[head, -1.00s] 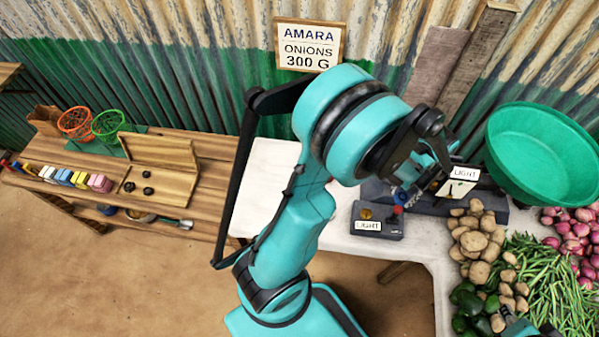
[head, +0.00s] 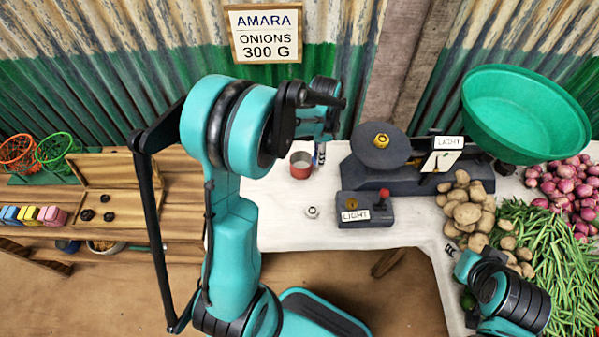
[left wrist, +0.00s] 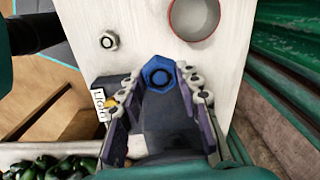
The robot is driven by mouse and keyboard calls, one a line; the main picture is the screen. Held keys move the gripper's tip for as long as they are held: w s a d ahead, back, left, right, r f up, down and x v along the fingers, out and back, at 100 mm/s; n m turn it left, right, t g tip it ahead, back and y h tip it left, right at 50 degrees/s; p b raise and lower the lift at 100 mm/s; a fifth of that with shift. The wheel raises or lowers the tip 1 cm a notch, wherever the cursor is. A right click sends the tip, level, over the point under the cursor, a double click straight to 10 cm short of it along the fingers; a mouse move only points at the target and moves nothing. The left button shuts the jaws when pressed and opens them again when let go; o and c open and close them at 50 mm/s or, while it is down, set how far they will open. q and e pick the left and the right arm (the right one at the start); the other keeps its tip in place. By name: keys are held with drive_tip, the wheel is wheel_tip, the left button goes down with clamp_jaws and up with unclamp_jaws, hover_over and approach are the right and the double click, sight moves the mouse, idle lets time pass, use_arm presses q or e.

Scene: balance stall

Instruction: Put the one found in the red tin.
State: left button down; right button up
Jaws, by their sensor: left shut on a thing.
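My left gripper (head: 319,152) is shut on a blue hex nut (left wrist: 158,74), which sits between the fingertips in the left wrist view. In the head view the fingers point down beside the red tin (head: 301,165), just to its right. The tin stands upright on the white table; its round open rim also shows in the left wrist view (left wrist: 170,22), apart from the nut. My right gripper (head: 455,255) is low at the right, partly hidden by its own arm; its jaws are unclear.
A silver nut (head: 312,212) lies on the table. A yellow nut (head: 381,141) sits on the dark scale pan (head: 365,158). A small box (head: 375,215) labelled LIGHT holds a brass-coloured piece and red knob. Potatoes (head: 467,214) and a green basin (head: 525,115) are at right.

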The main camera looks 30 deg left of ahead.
use_arm(q)
drive_tip(key=w+a+r+m, duration=0.2)
drive_tip(key=w+a+m, duration=0.1)
drive_tip(key=a+m, duration=0.5)
drive_tip(key=m+b, duration=0.2)
drive_tip(key=b, duration=0.3)
hover_over(301, 156)
drive_tip(key=s+d, duration=0.2)
drive_tip(key=s, duration=0.1)
wheel_tip(301, 156, down, 11)
drive_tip(key=shift+s+r, duration=0.1)
drive_tip(key=shift+r, duration=0.2)
drive_tip(key=shift+f+b, duration=0.45)
drive_tip(key=shift+f, duration=0.15)
drive_tip(key=c, duration=1.1)
unclamp_jaws()
drive_tip(key=shift+o, duration=0.2)
